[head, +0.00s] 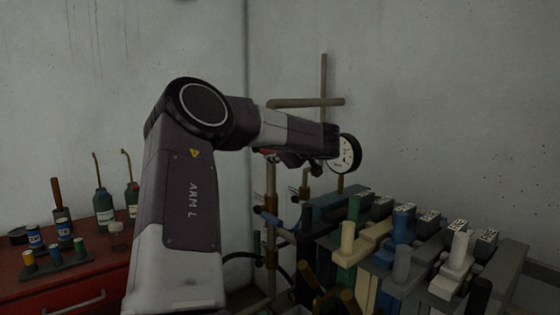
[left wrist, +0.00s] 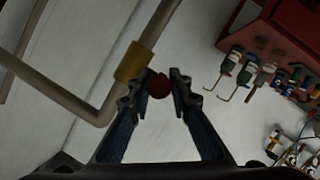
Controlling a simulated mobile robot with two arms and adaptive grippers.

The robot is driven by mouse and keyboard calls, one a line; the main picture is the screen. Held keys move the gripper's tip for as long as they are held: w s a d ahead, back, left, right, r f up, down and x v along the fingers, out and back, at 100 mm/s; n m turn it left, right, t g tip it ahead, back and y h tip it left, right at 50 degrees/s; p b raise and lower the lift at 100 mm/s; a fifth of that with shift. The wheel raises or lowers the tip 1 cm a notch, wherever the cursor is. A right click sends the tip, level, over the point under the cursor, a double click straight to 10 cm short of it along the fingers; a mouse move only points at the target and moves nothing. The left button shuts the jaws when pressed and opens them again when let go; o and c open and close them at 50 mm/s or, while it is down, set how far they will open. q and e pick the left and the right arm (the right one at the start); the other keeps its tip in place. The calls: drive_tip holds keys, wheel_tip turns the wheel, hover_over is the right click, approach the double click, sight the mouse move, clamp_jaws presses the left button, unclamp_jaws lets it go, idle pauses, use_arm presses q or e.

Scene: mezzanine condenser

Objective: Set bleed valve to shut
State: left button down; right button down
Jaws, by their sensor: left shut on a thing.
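A dark red round knob (left wrist: 158,86), which looks like the bleed valve's handle, sits beside a brass fitting (left wrist: 133,62) on a pale pipe in the left wrist view. My left gripper (left wrist: 160,88) has its two fingertips at either side of the knob and is shut on it. In the head view my left gripper (head: 297,162) is mostly hidden behind its own arm, near a pipe stand. A small bit of red (head: 265,151) shows beneath the arm there. The valve's setting cannot be read. My right gripper is in neither view.
A round white gauge (head: 350,153) stands right of my left gripper. A bank of coloured levers and blocks (head: 400,262) fills the lower right. A red cabinet (head: 60,285) with bottles and small cans stands at the left. Pale walls close off the back.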

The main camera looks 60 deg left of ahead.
use_arm(q)
drive_tip(key=shift+f, duration=0.35)
drive_tip(key=c, duration=1.8)
unclamp_jaws()
drive_tip(key=shift+w, duration=0.1)
drive_tip(key=shift+o, duration=0.2)
drive_tip(key=shift+r, duration=0.1)
drive_tip(key=shift+r, duration=0.1)
drive_tip(key=v, duration=1.2)
